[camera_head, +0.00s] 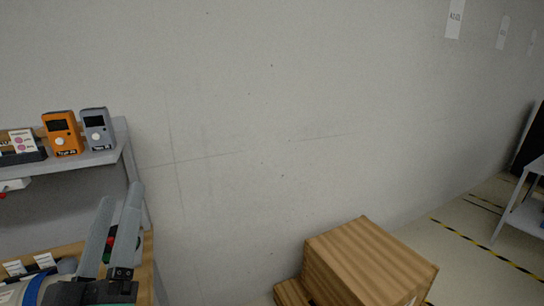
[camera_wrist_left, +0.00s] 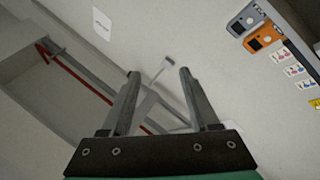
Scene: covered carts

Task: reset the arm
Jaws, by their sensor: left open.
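My left gripper (camera_head: 122,222) is at the lower left of the head view, its two grey fingers pointing up in front of a shelf unit. In the left wrist view the same gripper (camera_wrist_left: 158,72) has its fingers apart with nothing between them. It touches nothing that I can see. My right gripper is not in view.
A grey shelf (camera_head: 85,161) at the left holds an orange device (camera_head: 62,133) and a grey device (camera_head: 97,129). Stacked cardboard boxes (camera_head: 365,262) stand at the lower right. A grey wall (camera_head: 270,120) fills the middle. A white cart (camera_head: 527,215) stands at the far right.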

